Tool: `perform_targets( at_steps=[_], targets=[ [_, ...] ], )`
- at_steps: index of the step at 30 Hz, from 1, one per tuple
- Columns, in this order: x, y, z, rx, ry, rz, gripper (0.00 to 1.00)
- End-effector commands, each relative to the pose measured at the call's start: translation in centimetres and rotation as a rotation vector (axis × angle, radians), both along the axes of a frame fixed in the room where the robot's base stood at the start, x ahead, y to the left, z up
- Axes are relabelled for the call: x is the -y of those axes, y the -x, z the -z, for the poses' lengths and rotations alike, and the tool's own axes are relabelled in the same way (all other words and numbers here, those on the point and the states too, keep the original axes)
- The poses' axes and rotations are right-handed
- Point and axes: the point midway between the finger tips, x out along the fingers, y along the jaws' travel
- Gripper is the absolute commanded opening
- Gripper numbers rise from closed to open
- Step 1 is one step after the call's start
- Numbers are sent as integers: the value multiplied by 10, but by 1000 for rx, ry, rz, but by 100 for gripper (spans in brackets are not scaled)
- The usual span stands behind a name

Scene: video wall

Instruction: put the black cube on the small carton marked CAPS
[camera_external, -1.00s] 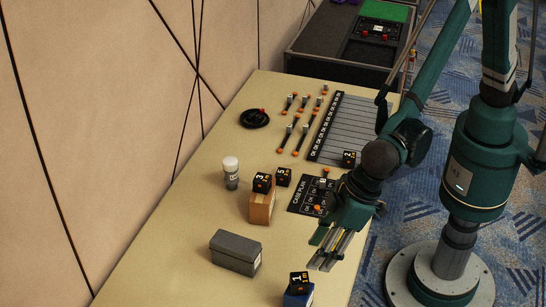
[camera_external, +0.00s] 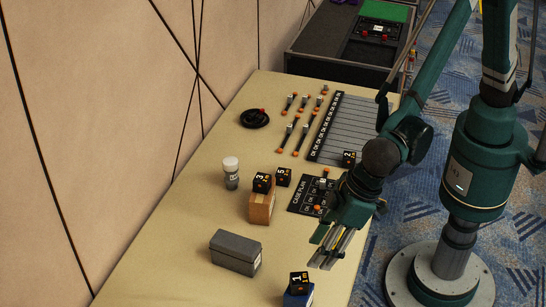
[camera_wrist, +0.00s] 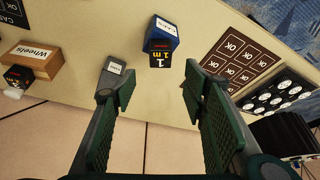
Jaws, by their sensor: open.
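A black cube marked 1 (camera_external: 299,281) sits on a small blue carton (camera_external: 298,298) at the near end of the table. In the wrist view the cube (camera_wrist: 159,63) and the blue carton (camera_wrist: 162,30) lie beyond and between my fingertips. The carton has a white label whose small lettering I cannot read surely as CAPS. My gripper (camera_external: 328,259) hangs over the table's right edge, behind and right of that cube in the external view. It is open and empty; its two green fingers (camera_wrist: 158,82) are wide apart, clear of the cube.
A wooden Wheels carton (camera_external: 262,208) bears another black cube (camera_external: 262,183). More black cubes (camera_external: 283,177) (camera_external: 348,158) stand farther back. A grey box (camera_external: 235,253), a white-capped jar (camera_external: 230,172) and the CASE PLAN board (camera_external: 312,192) are nearby. The table's left front is clear.

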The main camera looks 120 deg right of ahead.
Motion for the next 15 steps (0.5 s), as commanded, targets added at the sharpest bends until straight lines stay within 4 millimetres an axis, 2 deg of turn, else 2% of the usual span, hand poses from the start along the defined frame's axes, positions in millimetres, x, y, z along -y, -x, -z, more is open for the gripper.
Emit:
perform_targets(
  at_steps=[8, 15],
  targets=[
    [17, 17, -26, 5, -3, -20, 44],
    [44, 47, -65, 15, -10, -57, 44]
  ],
)
